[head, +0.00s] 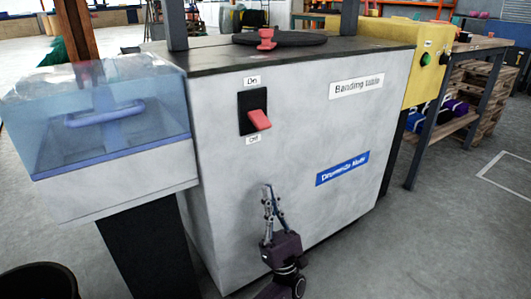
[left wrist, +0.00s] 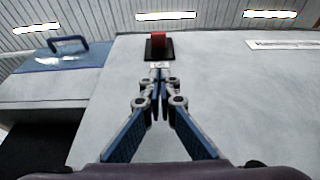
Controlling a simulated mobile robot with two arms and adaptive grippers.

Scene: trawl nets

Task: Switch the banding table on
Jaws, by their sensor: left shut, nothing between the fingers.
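The banding table (head: 310,110) is a grey cabinet with a dark top and a "Banding table" label (head: 356,86). Its red rocker switch (head: 259,120) sits on a black plate, with "On" above and "Off" below. The red lever sticks out at the plate's lower part, toward "Off". The switch also shows at the top middle of the left wrist view (left wrist: 158,45). My left gripper (head: 267,190) is shut and empty, fingers pointing up, below the switch and apart from it. In the left wrist view its fingertips (left wrist: 158,78) appear just under the switch plate. My right gripper is not in view.
A clear blue-lidded box (head: 110,110) with a handle adjoins the cabinet's left side. A round dark disc with a red knob (head: 266,38) lies on top. A yellow box with buttons (head: 427,60) and a shelf of rolls stand right.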

